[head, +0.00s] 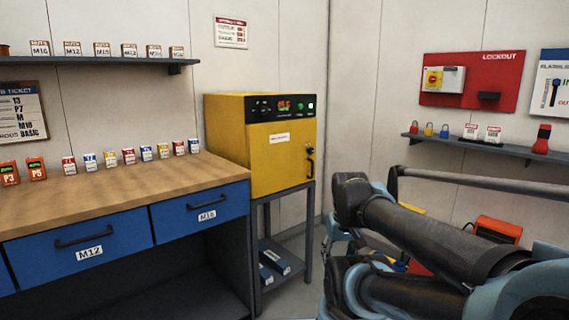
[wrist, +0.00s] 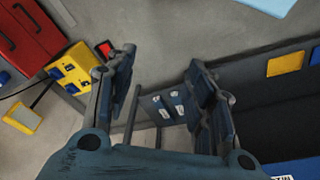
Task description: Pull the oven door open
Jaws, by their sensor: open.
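The yellow oven (head: 230,137) stands on a dark stand left of centre in the head view. Its door (head: 283,160) is shut, with a black vertical handle (head: 310,162) near the door's right edge. In the wrist view my gripper (wrist: 163,75) is open, with its two fingers wide apart and nothing between them. Neither the oven door nor its handle can be made out in that view. In the head view my arm fills the lower right, right of the oven stand, and mostly hides the gripper. The gripper appears apart from the handle.
A workbench (head: 120,200) with blue drawers stands left of the oven. Blue-and-white boxes (head: 275,260) lie on the stand's lower shelf, also seen in the wrist view (wrist: 165,108). A lockout board (head: 505,95) and wall shelf (head: 480,145) are at right. Red and yellow cases (wrist: 72,78) are on the floor.

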